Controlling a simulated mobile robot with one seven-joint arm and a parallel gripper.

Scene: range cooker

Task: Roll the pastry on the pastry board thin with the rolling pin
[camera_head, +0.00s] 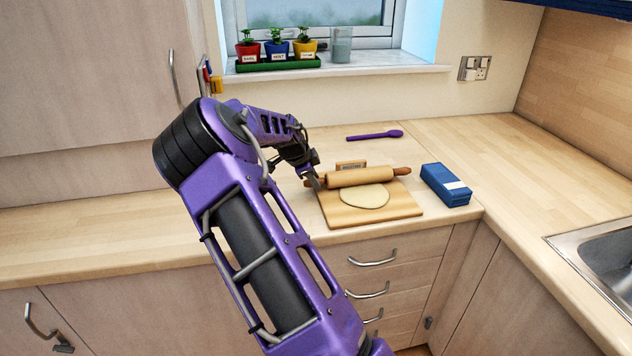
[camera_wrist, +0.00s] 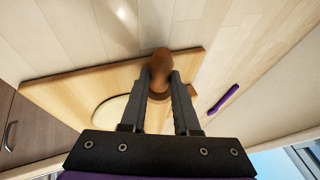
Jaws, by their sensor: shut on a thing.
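The wooden rolling pin (camera_head: 360,176) lies across the far part of the pastry board (camera_head: 405,208) in the head view. The pale, flat, rounded pastry (camera_head: 364,197) is on the board, just on the near side of the pin. My gripper (camera_head: 314,180) is at the left end of the pin. In the wrist view my gripper (camera_wrist: 160,88) is shut on the pin's brown left handle (camera_wrist: 161,62). Part of the pastry (camera_wrist: 108,112) shows beside the fingers there; the fingers hide most of the pin's body.
A purple spoon (camera_head: 375,135) lies behind the board. A small labelled wooden block (camera_head: 351,165) stands just behind the pin. A blue box (camera_head: 445,185) is right of the board. The sink (camera_head: 600,255) is far right. Potted herbs (camera_head: 277,48) stand on the windowsill. The counter left is clear.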

